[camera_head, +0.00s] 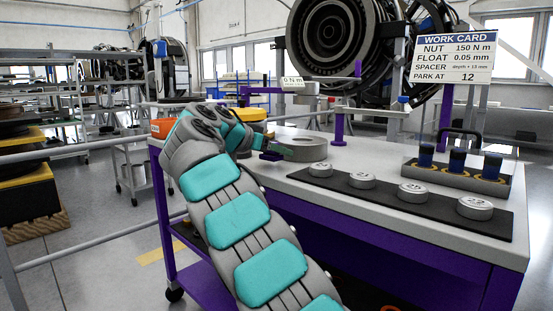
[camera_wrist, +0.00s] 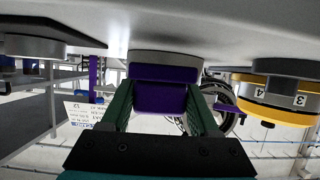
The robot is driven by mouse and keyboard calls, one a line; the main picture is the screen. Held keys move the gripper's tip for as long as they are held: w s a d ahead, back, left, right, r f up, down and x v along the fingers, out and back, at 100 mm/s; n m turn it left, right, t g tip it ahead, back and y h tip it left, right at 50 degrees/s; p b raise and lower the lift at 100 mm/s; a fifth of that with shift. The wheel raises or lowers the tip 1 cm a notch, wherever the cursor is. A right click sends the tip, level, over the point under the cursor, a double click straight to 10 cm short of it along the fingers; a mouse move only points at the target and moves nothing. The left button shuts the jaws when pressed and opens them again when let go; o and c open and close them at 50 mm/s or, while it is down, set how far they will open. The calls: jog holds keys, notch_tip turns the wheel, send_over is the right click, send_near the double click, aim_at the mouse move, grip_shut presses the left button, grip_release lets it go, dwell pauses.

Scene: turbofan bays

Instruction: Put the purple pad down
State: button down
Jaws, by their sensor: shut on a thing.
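My gripper (camera_head: 272,151) reaches over the left end of the bench top. In the wrist view my gripper (camera_wrist: 160,94) has its two green fingers shut on the purple pad (camera_wrist: 160,97), a small block. The pad (camera_head: 271,157) also shows as a small dark purple piece at the fingertips in the head view. It is close to the bench top beside a grey ring (camera_head: 306,149). The ring (camera_wrist: 160,67) is right behind the pad in the wrist view. Whether the pad touches the bench or the ring, I cannot tell.
Several grey discs (camera_head: 361,180) sit on a black strip along the bench's front. A rack (camera_head: 455,176) with dark blue-topped pieces stands at the right. A purple post (camera_head: 339,128) rises behind the ring.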

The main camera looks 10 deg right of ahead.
jog(key=shift+f, duration=1)
jog(key=shift+c, duration=0.6)
grip_release()
jog(key=shift+r, duration=0.1)
jog(key=v, duration=1.2)
